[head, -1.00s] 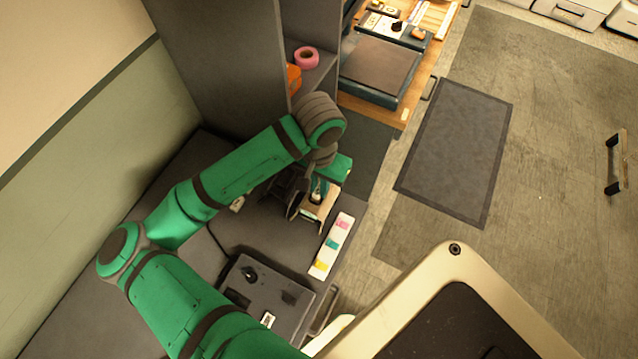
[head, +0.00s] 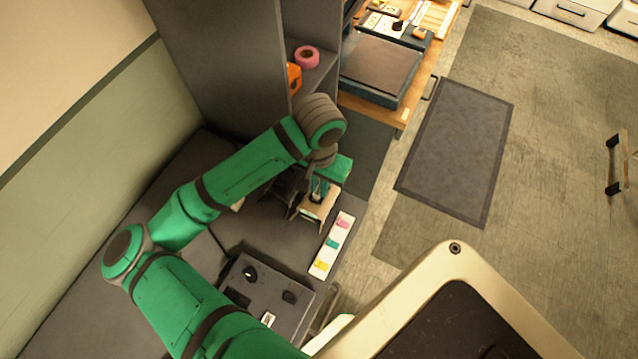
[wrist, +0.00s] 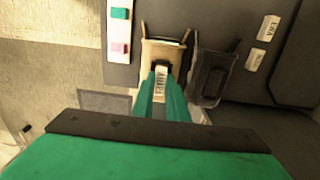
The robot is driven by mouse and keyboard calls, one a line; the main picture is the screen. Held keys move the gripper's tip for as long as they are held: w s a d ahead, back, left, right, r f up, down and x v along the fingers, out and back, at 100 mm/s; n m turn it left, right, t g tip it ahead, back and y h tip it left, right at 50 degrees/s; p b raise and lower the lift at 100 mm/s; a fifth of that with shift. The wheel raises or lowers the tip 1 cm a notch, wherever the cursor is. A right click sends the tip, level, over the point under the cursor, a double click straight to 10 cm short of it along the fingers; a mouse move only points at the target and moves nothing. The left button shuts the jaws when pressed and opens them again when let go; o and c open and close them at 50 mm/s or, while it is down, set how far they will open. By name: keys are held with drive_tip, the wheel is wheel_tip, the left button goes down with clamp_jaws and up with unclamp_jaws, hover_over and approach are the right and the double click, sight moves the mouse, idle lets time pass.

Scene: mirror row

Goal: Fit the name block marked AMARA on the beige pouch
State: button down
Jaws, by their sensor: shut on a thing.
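The beige pouch (wrist: 176,50) stands on the dark grey surface. In the head view the pouch (head: 320,205) is partly covered by my arm. My gripper (wrist: 165,85) is shut on the AMARA name block (wrist: 161,84), a pale block with dark lettering. In the wrist view the block is right at the near side of the pouch; I cannot tell whether they touch. In the head view my gripper (head: 318,190) is over the pouch, and the block is not clear there.
A dark pouch (wrist: 212,75) stands beside the beige one. Two other name blocks (wrist: 267,28) lie on the surface farther right in the wrist view. A white strip with coloured blocks (head: 322,262) and a dark tray (head: 262,285) are nearby.

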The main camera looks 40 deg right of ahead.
drive_tip(key=shift+f, duration=0.2)
drive_tip(key=c, duration=1.7)
unclamp_jaws()
drive_tip(key=shift+o, duration=0.2)
drive_tip(key=shift+r, duration=0.1)
wheel_tip(320, 180, up, 11)
drive_tip(key=shift+f, duration=0.2)
drive_tip(key=shift+w, duration=0.1)
